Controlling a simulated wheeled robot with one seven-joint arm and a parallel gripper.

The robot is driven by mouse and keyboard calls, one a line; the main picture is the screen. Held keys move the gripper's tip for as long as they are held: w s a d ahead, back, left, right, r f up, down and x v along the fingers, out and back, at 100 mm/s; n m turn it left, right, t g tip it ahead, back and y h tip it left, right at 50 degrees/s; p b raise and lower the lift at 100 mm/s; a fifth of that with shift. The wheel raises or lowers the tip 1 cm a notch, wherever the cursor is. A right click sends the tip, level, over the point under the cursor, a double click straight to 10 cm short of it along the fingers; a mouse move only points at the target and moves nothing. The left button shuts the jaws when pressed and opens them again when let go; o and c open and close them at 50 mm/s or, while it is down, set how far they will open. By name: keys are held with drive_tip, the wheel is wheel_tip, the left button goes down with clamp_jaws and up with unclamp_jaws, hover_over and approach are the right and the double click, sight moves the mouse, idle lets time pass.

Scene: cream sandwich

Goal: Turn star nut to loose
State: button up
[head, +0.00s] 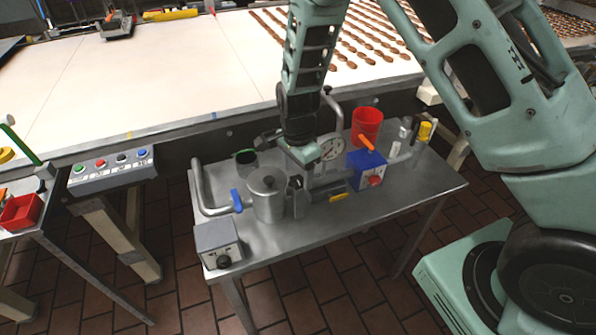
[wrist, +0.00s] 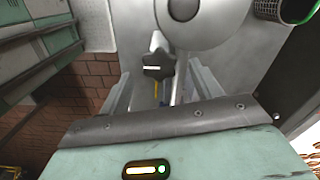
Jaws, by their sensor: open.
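The star nut (wrist: 157,64) is a dark, lobed knob with a white mark in the wrist view. It sits at the side of the round silver vessel (wrist: 212,30). In the head view it seems to be the dark piece (head: 296,183) just right of the lidded steel pot (head: 268,201). My gripper (wrist: 160,78) is open, with one finger on each side of the nut in the wrist view. I cannot tell whether the fingers touch it. In the head view my gripper (head: 308,176) points down beside the pot, and its fingertips are partly hidden.
The steel table (head: 300,237) also carries a pipe with a blue handle (head: 237,200), a grey dial box (head: 218,243), a gauge (head: 331,148), a blue box (head: 367,172) and a red cup (head: 367,124). A conveyor (head: 180,75) runs behind. The table's front right is bare.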

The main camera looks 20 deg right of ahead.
drive_tip(key=shift+f, duration=0.7)
drive_tip(key=c, duration=1)
drive_tip(key=shift+o, duration=0.2)
